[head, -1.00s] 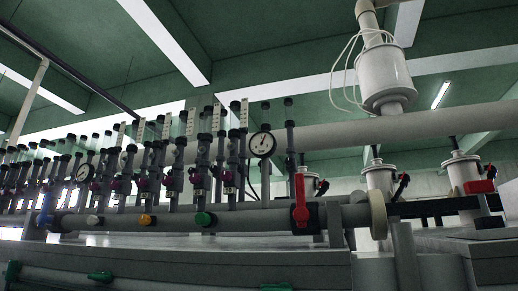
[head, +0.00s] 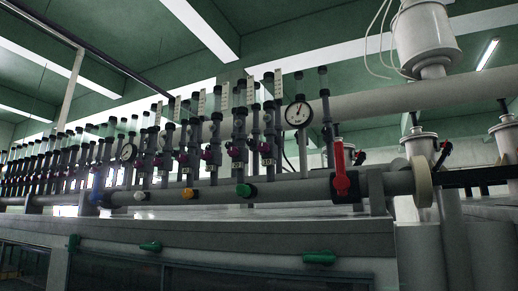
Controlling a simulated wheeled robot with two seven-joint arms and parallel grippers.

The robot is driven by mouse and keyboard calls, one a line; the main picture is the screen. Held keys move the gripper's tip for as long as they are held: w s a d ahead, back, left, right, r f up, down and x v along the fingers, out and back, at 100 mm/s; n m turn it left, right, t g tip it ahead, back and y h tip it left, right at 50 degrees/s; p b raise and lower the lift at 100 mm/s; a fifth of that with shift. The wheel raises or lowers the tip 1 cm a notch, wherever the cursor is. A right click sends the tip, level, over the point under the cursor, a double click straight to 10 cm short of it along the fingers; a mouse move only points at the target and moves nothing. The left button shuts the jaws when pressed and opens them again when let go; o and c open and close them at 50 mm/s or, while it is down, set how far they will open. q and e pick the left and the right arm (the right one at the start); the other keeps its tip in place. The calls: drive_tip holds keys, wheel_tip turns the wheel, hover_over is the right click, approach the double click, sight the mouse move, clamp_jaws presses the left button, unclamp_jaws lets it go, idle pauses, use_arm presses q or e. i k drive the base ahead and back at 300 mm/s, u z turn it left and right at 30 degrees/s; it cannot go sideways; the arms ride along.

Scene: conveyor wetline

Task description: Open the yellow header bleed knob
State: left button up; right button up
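The yellow header bleed knob (head: 188,193) is a small round knob on the front of the grey horizontal header pipe (head: 290,190). It sits between a white knob (head: 140,196) on its left and a green knob (head: 244,190) on its right. A blue handle (head: 97,190) is further left on the same pipe. A red lever (head: 341,172) stands upright near the pipe's right end. The yellow knob is unobstructed, but its turn position cannot be told. Neither of my grippers is in the head view.
Several clear-topped flow tubes with purple fittings rise behind the header, with a round pressure gauge (head: 298,114) among them. A grey ledge (head: 260,225) runs below the header, with green handles (head: 320,257) under it. White canisters (head: 424,40) stand at the right.

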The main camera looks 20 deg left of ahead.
sight(187, 193)
drive_tip(key=k, duration=1.25)
drive_tip(key=u, duration=0.65)
drive_tip(key=i, duration=1.55)
drive_tip(key=z, duration=0.55)
